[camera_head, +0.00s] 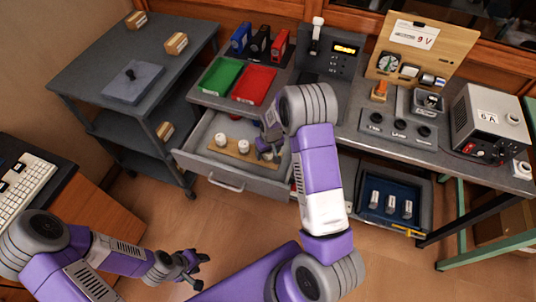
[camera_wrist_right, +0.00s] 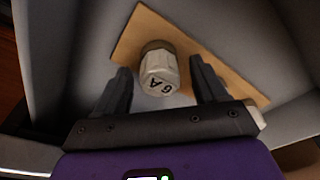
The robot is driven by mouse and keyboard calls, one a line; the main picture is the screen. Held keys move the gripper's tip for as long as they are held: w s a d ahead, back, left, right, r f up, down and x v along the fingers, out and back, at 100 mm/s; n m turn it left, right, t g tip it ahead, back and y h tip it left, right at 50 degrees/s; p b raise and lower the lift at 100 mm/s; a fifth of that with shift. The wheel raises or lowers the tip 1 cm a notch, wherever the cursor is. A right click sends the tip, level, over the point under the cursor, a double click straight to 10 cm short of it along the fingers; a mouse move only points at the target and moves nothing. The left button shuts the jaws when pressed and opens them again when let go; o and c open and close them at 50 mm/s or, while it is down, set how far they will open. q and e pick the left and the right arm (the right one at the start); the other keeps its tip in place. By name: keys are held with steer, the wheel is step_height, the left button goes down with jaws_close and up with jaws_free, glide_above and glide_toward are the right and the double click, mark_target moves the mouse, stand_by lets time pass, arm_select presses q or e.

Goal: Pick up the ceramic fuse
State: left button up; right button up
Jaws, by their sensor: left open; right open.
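A white ceramic fuse marked "6 A" (camera_wrist_right: 158,72) sits on a wooden board (camera_wrist_right: 140,32) in the right wrist view. It lies between the two spread fingers of my right gripper (camera_wrist_right: 160,76), which is open, with gaps visible on both sides. In the head view my right gripper (camera_head: 268,150) reaches into the open drawer, at the right end of the board (camera_head: 212,151); the fuse there is mostly hidden by it. Two other white fuses, left (camera_head: 220,140) and right (camera_head: 243,146), stand on the board to its left. My left gripper (camera_head: 194,268) is open and empty above the floor.
The drawer (camera_head: 245,185) has raised walls around the board. Green (camera_head: 219,77) and red (camera_head: 253,84) trays lie on the bench above. A lower blue drawer (camera_head: 375,220) holds several cylinders. A grey cart (camera_head: 88,72) stands left.

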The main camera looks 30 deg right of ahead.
steer(key=c, duration=1.1)
steer(key=shift+r, duration=0.1)
step_height(320, 180, up, 10)
steer(key=p, duration=0.2)
steer(key=shift+p, duration=0.3)
